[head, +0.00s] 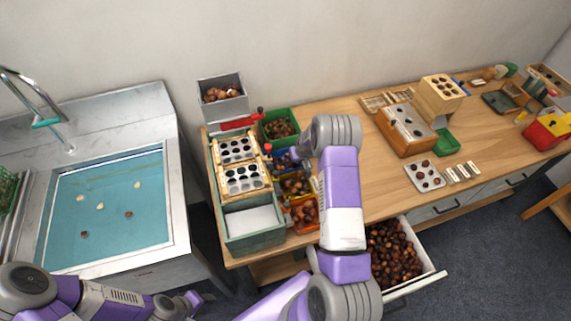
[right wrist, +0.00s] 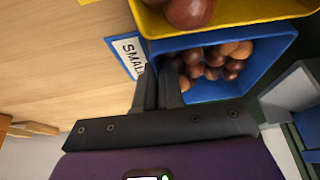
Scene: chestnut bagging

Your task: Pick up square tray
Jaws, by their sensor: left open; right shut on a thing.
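A square light-grey tray (head: 430,172) with round holes, some holding chestnuts, lies flat near the front edge of the table, right of my right arm. My right gripper (right wrist: 160,90) is shut on the front edge of the blue bin (right wrist: 282,48), beside its "SMALL" label (right wrist: 127,55). Chestnuts fill that bin. In the head view the arm hides the right gripper, and the blue bin (head: 281,160) shows only in part. My left gripper (head: 192,303) is open and empty at the bottom, in front of the sink, far from the tray.
Yellow (head: 293,184) and orange (head: 306,214) chestnut bins stand in line with the blue one. A wooden box with a grey holed top (head: 408,130) stands behind the tray. An open drawer of chestnuts (head: 398,250) juts out below the table. The mid-table is clear.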

